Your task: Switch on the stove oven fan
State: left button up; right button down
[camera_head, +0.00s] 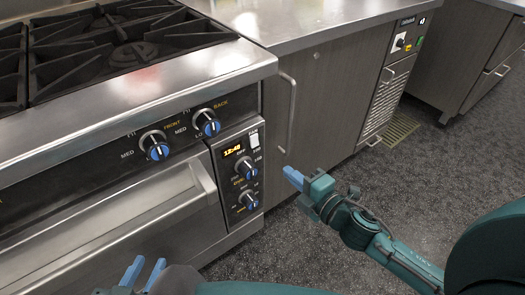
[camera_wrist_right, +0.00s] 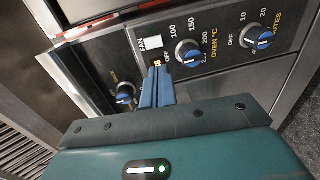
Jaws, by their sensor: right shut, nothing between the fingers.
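The stove's control panel (camera_head: 238,180) is on the front right of the range. Its white fan switch (camera_head: 254,141) is at the panel's upper right, beside the lit clock display (camera_head: 232,151). In the right wrist view the switch (camera_wrist_right: 155,42) shows by the FAN label. My right gripper (camera_head: 292,178) is shut and empty, to the right of the panel in the head view. In the wrist view its blue fingertips (camera_wrist_right: 157,72) overlap the display, just below the switch; I cannot tell any contact. My left gripper (camera_head: 145,270) is open and empty at the bottom, before the oven door.
Below the display are the oven temperature knob (camera_head: 246,168) and the minutes knob (camera_head: 249,201). Two burner knobs (camera_head: 155,146) are to the left, above the oven door handle (camera_head: 203,181). A cabinet handle (camera_head: 289,110) stands out right of the panel. The floor (camera_head: 290,240) is clear.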

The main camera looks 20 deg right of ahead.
aim_at(256, 146)
jog(key=b+x, duration=0.1)
jog(key=x, duration=1)
jog(key=shift+w, duration=0.1)
jog(key=shift+w+a, duration=0.2)
jog(key=shift+w, duration=0.15)
